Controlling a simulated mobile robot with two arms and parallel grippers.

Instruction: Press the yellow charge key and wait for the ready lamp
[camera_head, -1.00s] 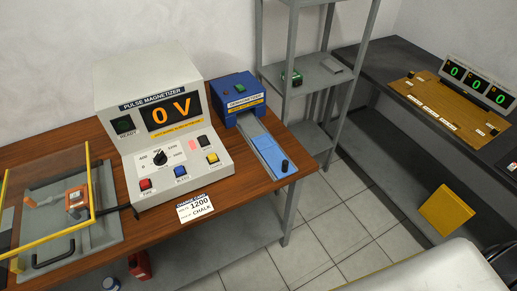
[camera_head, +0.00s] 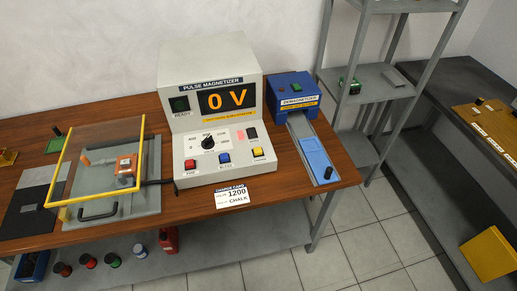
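The pulse magnetizer (camera_head: 212,120) is a pale grey box on the wooden bench, its orange display (camera_head: 228,98) reading 0 V. The yellow charge key (camera_head: 258,153) is at the right end of its lower panel row, beside a blue bleed key (camera_head: 224,157) and a red fire key (camera_head: 190,164). The ready lamp (camera_head: 179,104) is a dark green window left of the display and looks unlit. A black dial (camera_head: 208,143) sits above the keys. A charge card (camera_head: 232,195) at the bench edge reads 1200 and CHALK. Neither gripper is in view.
A fixture with a yellow-framed clear guard (camera_head: 97,165) stands left of the magnetizer. A blue demagnetizer (camera_head: 291,92) with a sliding track (camera_head: 316,157) stands to the right. A grey shelf rack (camera_head: 386,81) and a yellow bin (camera_head: 489,253) are further right.

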